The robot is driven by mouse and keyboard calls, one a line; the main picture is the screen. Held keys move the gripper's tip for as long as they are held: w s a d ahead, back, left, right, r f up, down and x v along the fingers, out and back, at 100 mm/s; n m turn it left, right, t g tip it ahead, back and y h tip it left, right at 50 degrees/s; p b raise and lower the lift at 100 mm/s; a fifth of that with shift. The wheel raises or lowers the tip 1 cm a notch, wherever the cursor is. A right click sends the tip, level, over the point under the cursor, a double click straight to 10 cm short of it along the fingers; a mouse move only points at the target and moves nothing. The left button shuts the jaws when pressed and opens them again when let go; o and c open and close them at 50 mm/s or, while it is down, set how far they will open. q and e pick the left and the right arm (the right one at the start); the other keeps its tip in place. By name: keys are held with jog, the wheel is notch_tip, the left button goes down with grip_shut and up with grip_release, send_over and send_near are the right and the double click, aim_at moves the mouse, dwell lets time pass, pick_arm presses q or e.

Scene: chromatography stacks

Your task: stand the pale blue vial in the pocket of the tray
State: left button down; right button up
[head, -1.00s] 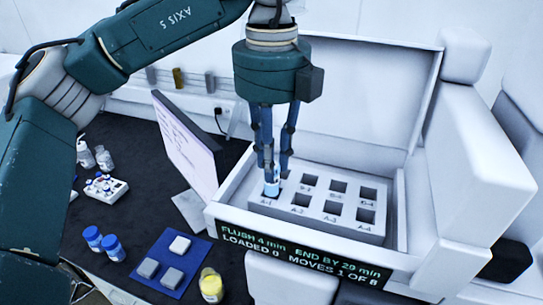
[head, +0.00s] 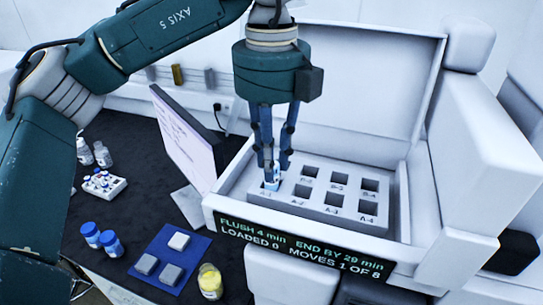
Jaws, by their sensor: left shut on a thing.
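The pale blue vial (head: 272,181) is upright between the fingertips of my left gripper (head: 275,168), which is shut on it. The vial is at the front-left pocket, marked A-1, of the grey tray (head: 325,213). Its lower end looks to be inside that pocket, but I cannot tell how deep it sits. The fingers hide part of the vial and the pocket behind it. The tray's other visible pockets look empty. My right gripper does not show.
The tray lies in a white open-lidded instrument (head: 428,150) with a text display (head: 300,250) in front. A tilted screen (head: 183,140) stands close left of it. Blue-capped jars (head: 110,243), a blue mat (head: 148,250) with blocks, a yellow jar (head: 210,281) and a vial rack (head: 103,185) lie left.

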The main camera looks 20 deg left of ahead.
pick_arm(q)
jog(key=shift+f+b, duration=0.35)
jog(key=shift+f, duration=0.15)
jog(key=c, duration=1.5)
grip_release()
jog(key=shift+o, duration=0.3)
jog(key=o, duration=0.4)
jog(key=shift+c, duration=0.2)
jog(key=shift+r, duration=0.1)
